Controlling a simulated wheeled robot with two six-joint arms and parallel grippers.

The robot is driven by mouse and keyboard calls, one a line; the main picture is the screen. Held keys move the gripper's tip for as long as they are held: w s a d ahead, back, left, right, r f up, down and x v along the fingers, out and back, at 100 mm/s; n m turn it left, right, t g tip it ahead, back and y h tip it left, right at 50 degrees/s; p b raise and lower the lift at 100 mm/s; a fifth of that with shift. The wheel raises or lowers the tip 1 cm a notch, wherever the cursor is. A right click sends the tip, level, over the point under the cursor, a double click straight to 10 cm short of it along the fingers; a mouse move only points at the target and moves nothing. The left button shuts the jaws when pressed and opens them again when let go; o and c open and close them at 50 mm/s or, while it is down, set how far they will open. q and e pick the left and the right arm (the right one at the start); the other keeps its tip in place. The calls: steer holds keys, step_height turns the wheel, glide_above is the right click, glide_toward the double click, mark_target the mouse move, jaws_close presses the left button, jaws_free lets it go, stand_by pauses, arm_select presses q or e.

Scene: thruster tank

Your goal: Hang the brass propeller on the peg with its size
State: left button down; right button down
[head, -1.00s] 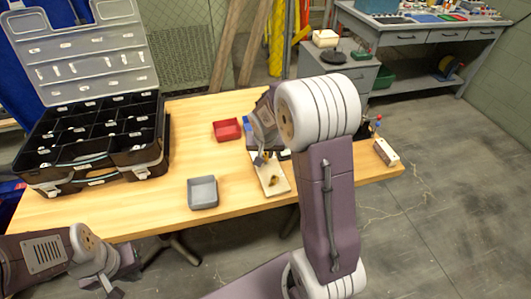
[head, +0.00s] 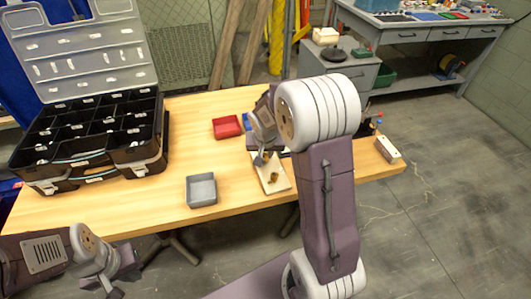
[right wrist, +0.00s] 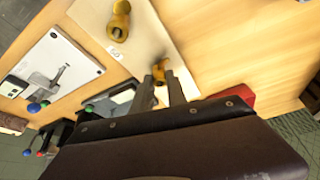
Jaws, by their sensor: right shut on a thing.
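In the head view my right gripper (head: 262,158) is over the far part of a pale board (head: 278,187) on the wooden table. In the right wrist view its two fingers (right wrist: 161,88) are shut on a small brass piece (right wrist: 160,69), which looks like the brass propeller; the fingers hide part of it. Another brass piece (right wrist: 120,20) is on the board (right wrist: 150,30), beside a small white number label (right wrist: 114,52). It also shows in the head view (head: 273,177). The pegs cannot be told clearly. My left gripper (head: 108,287) is low at the left, away from the board; its finger opening is unclear.
A grey tray (head: 201,202) and a red bin (head: 226,127) stand left of the board. A large open black organizer case (head: 150,165) fills the table's left. A pale block (head: 387,150) lies near the right edge. Bare wood lies between case and trays.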

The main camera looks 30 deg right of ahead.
steer(key=shift+f, duration=0.25)
steer(key=c, duration=1.3)
jaws_free()
steer(key=shift+o, duration=0.2)
steer(key=shift+r, duration=0.1)
steer(key=w+p+v, duration=0.1)
steer(key=p+v, duration=0.4)
steer(key=v, duration=0.7)
steer(key=shift+d+r, duration=0.3)
steer(key=shift+r, duration=0.25)
